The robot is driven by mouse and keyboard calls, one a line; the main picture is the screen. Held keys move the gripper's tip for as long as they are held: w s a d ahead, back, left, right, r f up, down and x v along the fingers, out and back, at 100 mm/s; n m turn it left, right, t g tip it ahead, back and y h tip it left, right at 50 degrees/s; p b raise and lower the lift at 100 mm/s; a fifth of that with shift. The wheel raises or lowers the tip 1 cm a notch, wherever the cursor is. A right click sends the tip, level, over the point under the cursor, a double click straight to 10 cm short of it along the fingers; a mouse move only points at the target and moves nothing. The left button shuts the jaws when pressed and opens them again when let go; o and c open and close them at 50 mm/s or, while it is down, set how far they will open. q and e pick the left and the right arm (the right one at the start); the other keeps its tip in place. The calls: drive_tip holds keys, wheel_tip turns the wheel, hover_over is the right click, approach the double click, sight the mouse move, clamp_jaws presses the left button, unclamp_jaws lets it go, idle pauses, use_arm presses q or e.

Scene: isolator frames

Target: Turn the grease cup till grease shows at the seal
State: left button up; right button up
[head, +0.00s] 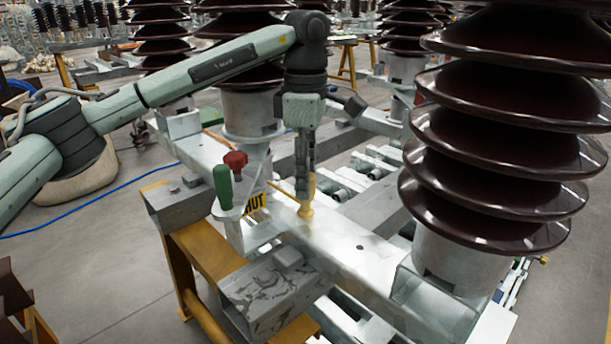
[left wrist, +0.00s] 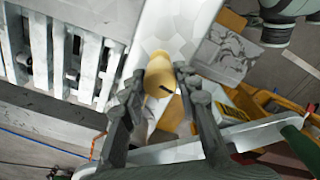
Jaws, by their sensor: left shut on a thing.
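The grease cup (head: 306,208) is a small brass-yellow fitting standing upright on the pale metal beam (head: 345,250). My left gripper (head: 304,188) points straight down from above and is shut on the cup's upper part. In the left wrist view the cup (left wrist: 160,74) sits between the two dark fingers of the gripper (left wrist: 160,82), with a short dark mark on its top. The seal cannot be made out, and I see no clear grease around the cup's foot. My right gripper is not in view.
A green handle (head: 222,187) and a red knob (head: 236,160) stand close left of the cup, by a yellow label (head: 255,204). A large brown insulator (head: 490,150) rises on the right. A yellow trestle (head: 205,255) stands below the frame.

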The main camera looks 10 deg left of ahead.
use_arm(q)
drive_tip(key=o, duration=1.2)
drive_tip(key=shift+c, duration=0.2)
drive_tip(key=shift+r, duration=0.15)
wheel_tip(320, 180, up, 12)
